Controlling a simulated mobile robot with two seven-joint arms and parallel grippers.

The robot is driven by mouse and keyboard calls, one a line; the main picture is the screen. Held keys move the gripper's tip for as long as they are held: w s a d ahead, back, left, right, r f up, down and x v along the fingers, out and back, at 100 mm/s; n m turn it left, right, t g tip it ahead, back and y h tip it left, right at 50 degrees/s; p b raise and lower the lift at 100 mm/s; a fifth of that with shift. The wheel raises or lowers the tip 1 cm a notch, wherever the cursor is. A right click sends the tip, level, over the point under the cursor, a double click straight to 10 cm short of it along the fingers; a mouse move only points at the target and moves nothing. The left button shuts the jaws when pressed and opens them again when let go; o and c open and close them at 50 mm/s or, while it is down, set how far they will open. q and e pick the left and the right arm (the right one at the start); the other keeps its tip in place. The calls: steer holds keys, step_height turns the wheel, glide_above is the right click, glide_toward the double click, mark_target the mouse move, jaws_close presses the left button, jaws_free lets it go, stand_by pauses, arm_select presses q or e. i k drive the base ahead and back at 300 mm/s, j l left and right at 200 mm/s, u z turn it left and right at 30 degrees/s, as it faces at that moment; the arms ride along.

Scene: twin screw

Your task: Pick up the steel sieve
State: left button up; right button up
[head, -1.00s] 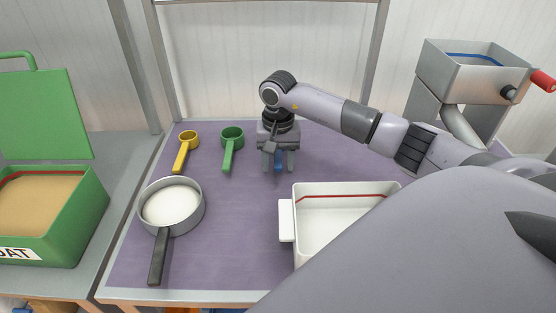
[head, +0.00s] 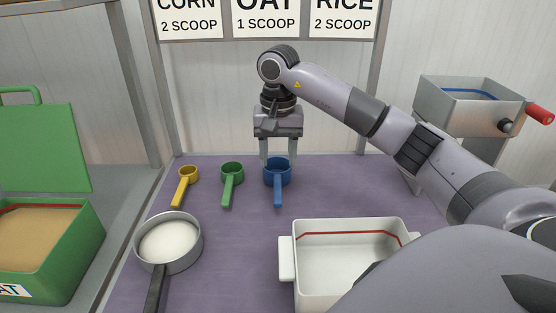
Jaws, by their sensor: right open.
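The steel sieve (head: 189,262) is a round grey pan with a dark handle (head: 154,290) pointing toward me. It rests on the purple table mat at the left, with a pale white inside. My right gripper (head: 278,160) is open, fingers down, above or just behind the blue scoop (head: 277,172). It is well to the right of the sieve and farther back. I cannot tell whether its fingertips touch the scoop. My left gripper is not in view.
Yellow (head: 186,176) and green (head: 231,174) scoops lie behind the sieve. A white bin (head: 365,280) with a red line stands at the front right. A green box (head: 60,270) of grain stands left. A metal hopper (head: 470,105) stands right. Signs (head: 265,18) hang at the back.

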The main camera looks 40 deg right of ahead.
mark_target(169, 242)
steer(key=k+j, duration=0.8)
steer(key=j, duration=0.1)
